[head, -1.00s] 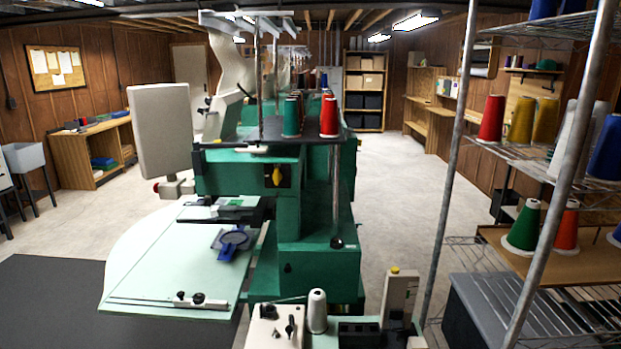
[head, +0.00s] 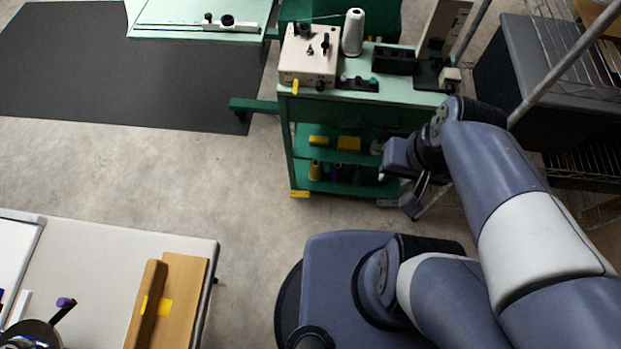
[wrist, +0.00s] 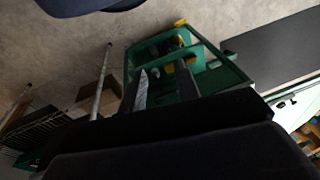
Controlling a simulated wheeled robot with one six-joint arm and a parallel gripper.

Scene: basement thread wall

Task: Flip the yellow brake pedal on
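A small yellow pedal (head: 299,194) sits low at the front left corner of the green cart (head: 292,150), just above the floor. Its on or off position is too small to tell. A yellow piece at the cart's far corner in the wrist view (wrist: 180,22) looks like the same pedal. My gripper (head: 398,182) is in front of the cart's right side, to the right of the pedal and apart from it. In the wrist view its two dark fingers (wrist: 163,88) stand apart with nothing seen held between them.
The cart carries a white thread cone (head: 353,32) and a control box (head: 309,55) on top. A wire shelf (head: 575,130) stands close on the right. A table (head: 120,250) is at the lower left. Bare floor (head: 200,190) lies left of the cart.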

